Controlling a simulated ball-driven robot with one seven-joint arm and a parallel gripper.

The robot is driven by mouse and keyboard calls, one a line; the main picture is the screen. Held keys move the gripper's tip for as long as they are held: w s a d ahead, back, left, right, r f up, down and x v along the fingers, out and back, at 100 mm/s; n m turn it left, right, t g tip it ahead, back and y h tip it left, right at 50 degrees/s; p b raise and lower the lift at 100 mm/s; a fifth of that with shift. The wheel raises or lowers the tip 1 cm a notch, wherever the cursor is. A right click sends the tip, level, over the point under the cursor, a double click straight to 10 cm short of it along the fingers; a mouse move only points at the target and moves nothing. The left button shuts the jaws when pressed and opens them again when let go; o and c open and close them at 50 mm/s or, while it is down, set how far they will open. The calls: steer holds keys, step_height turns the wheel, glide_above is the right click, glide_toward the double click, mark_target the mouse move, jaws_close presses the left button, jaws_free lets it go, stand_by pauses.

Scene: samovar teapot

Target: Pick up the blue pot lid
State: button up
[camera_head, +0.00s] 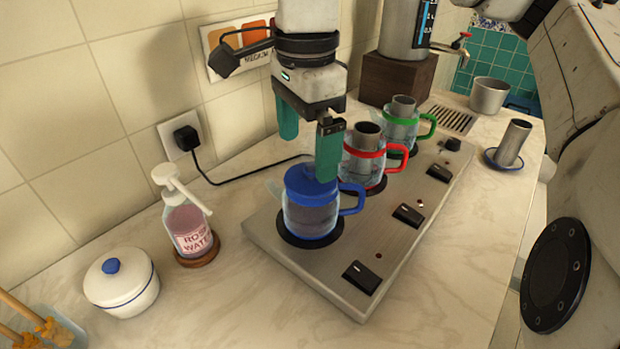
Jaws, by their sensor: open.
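The blue pot lid (306,184) sits on a clear glass pot (306,214) with a blue handle. The pot stands on the nearest burner of a metal hot plate (279,262). My gripper (308,155) points down with two teal fingers, open and empty. One finger is behind and above the pot, to the left. The other is nearer the camera and overlaps the lid's right side in the picture. I cannot tell whether it touches the lid. The lid's knob is not clearly visible.
A red-handled pot (377,172) and a green-handled pot (401,136) stand farther along the plate. A rose water bottle (187,228) and a white lidded bowl (120,283) are at left. A samovar (402,28) stands at the back. The front right counter is clear.

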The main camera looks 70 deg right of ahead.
mark_target(311, 168)
steer(key=f, duration=0.4)
steer(key=shift+s+d+f, duration=0.2)
steer(key=shift+d+f, duration=0.1)
steer(key=shift+f, duration=0.1)
steer(key=shift+c, duration=0.3)
steer(key=c, duration=0.9)
steer(key=shift+r, duration=0.15)
